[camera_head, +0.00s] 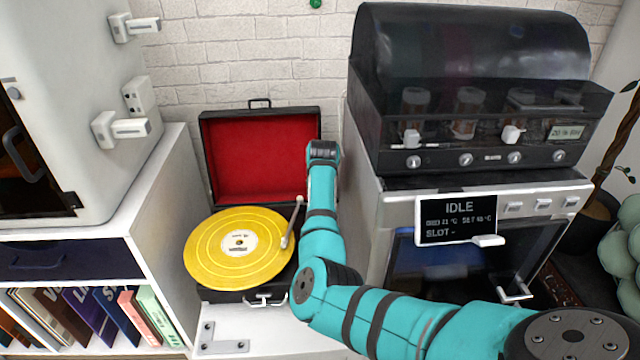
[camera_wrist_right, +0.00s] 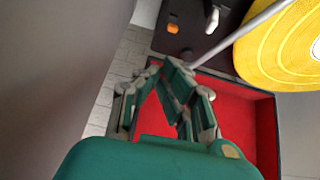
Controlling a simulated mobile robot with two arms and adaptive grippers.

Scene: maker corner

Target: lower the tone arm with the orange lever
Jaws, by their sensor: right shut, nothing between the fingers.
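The record player (camera_head: 212,293) is an open dark case with a red-lined lid (camera_head: 255,150). A yellow record (camera_head: 215,262) lies on it. The silver tone arm (camera_head: 292,222) is at the record's right edge; whether it touches the record I cannot tell. The small orange lever (camera_wrist_right: 173,28) shows in the right wrist view on the dark deck, beside the tone arm (camera_wrist_right: 245,32); my arm hides it in the head view. My right gripper (camera_wrist_right: 165,66) is shut and empty, with its tips a little short of the lever in that view. My left gripper is out of view.
A grey machine (camera_head: 480,187) with a dark hood and an IDLE screen (camera_head: 458,220) stands close to the right of my arm. A white shelf (camera_head: 160,220) with books stands at the left. The brick wall (camera_head: 240,60) is behind.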

